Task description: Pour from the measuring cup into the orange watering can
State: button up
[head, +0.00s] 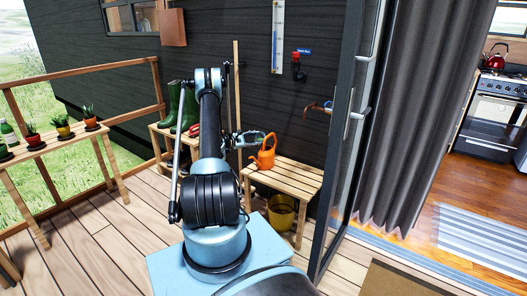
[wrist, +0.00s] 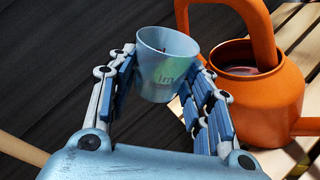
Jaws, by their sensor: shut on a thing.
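My gripper (wrist: 165,80) is shut on the measuring cup (wrist: 166,55), a small translucent light-blue cup with green marking, held between the blue finger pads. The cup's rim faces up in the wrist view; whether it holds anything is unclear. The orange watering can (wrist: 262,105) is just right of the cup, its round opening and tall handle showing. In the head view the watering can (head: 266,156) stands on a slatted wooden bench (head: 285,180), with my gripper (head: 250,138) close at its left and slightly above. The cup is hard to make out there.
Green boots (head: 186,108) stand on a small bench behind my arm. A yellow bucket (head: 281,213) is under the slatted bench. A dark wall with a tap (head: 318,106) is behind, and a glass door (head: 345,130) is at right. Potted plants (head: 62,127) line a table at left.

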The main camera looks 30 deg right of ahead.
jog(key=shift+s+r+m, duration=0.15)
jog(key=shift+m, duration=0.25)
jog(key=shift+f+m, duration=0.2)
jog(key=shift+m, duration=0.2)
jog(key=shift+f+m, duration=0.15)
jog(key=shift+m, duration=0.25)
jog(key=shift+r+m+t+b, duration=0.25)
jog(key=shift+m+t+b, duration=0.05)
jog(key=shift+m, duration=0.2)
jog(key=shift+s+r+m+h, duration=0.15)
jog(key=shift+r+m+h, duration=0.15)
jog(key=shift+m, duration=0.4)
jog(key=shift+r+m+b, duration=0.1)
jog(key=shift+m+b, duration=0.2)
jog(key=shift+m, duration=0.9)
jog(key=shift+s+a+r+b, duration=0.15)
jog(key=shift+s+r, duration=0.1)
jog(key=shift+r, duration=0.9)
jog(key=shift+s+d+r+b, duration=0.1)
jog(key=shift+s+r+b, duration=0.15)
jog(key=shift+r, duration=0.9)
jog(key=shift+s+a+r+b, duration=0.1)
jog(key=shift+s+r, duration=0.2)
jog(key=shift+r, duration=0.85)
jog(key=shift+h, duration=0.3)
